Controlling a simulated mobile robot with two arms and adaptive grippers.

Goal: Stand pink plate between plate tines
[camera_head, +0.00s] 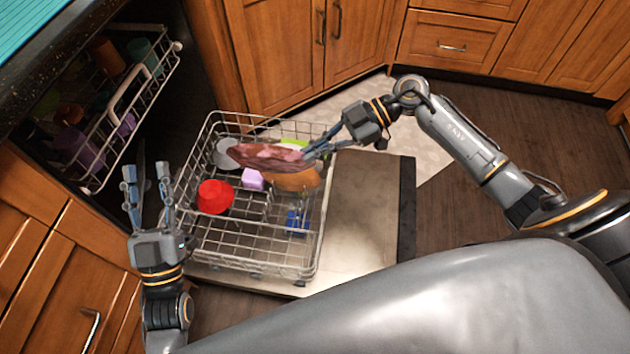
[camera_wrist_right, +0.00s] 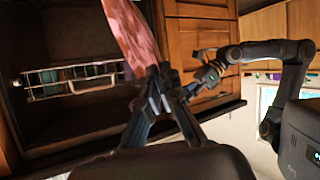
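The pink plate (camera_head: 268,157) is mottled dark pink and looks tilted, nearly edge-on, over the back part of the lower dishwasher rack (camera_head: 205,262). My right gripper (camera_head: 312,152) is shut on its right edge. The plate also shows in the right wrist view (camera_wrist_right: 132,38), rising from between the fingertips (camera_wrist_right: 158,82). I cannot tell whether its lower edge touches the rack; the tines beneath it are largely hidden. My left gripper (camera_head: 147,180) is open and empty, just left of the rack.
The rack holds a red bowl (camera_head: 214,197), a grey-white dish (camera_head: 226,153), a lilac block-like item (camera_head: 253,180), an orange dish (camera_head: 296,181), a green dish (camera_head: 294,143) and a blue item (camera_head: 297,221). The upper rack (camera_head: 130,92) with cups is at left. The open door (camera_head: 365,225) lies flat.

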